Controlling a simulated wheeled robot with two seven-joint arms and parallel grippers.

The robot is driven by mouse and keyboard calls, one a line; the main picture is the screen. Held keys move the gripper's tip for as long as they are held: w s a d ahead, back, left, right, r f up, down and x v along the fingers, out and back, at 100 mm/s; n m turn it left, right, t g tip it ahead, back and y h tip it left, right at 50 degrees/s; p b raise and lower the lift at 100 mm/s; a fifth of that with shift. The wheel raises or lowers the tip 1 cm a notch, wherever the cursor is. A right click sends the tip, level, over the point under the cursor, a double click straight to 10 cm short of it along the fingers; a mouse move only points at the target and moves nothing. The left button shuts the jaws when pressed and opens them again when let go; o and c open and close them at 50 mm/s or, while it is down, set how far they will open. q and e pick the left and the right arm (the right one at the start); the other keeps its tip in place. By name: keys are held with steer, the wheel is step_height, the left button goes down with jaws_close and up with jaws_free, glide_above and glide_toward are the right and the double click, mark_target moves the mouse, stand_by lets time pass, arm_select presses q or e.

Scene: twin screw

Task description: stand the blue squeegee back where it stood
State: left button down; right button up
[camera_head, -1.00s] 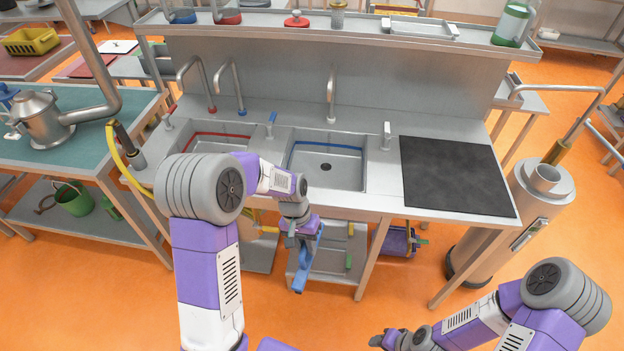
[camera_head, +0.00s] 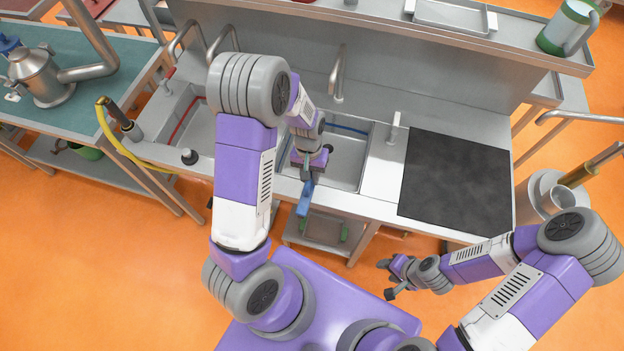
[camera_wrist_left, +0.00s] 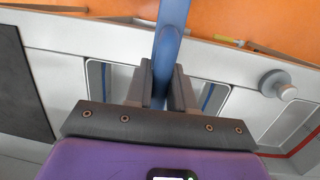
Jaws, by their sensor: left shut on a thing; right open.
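My left gripper (camera_head: 307,172) is shut on the blue squeegee (camera_head: 305,198) in front of the right-hand sink, near the counter's front edge. The squeegee points down and toward the front in the head view. In the left wrist view the blue handle (camera_wrist_left: 171,45) runs between the two dark fingers of the left gripper (camera_wrist_left: 160,85); its far end is cut off by the frame's top. My right gripper (camera_head: 388,277) is open and empty, low in front of the counter's right part. I cannot tell which place the squeegee stood in.
The steel counter holds two sinks, the right one (camera_head: 345,160) edged in blue. A black mat (camera_head: 457,190) lies to the right. A lower shelf (camera_head: 322,229) with a tray is under the counter. Orange floor is open in front.

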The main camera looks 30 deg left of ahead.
arm_select(q)
steer(key=shift+w+f, duration=0.15)
steer(key=shift+f, duration=0.55)
step_height(320, 180, down, 2)
steer(key=shift+f, duration=0.2)
steer(key=shift+w+f, duration=0.1)
steer(key=shift+f, duration=0.15)
steer(key=shift+f, duration=0.2)
steer(key=c, duration=1)
jaws_free()
steer(key=shift+o, duration=0.2)
steer(key=shift+r, duration=0.15)
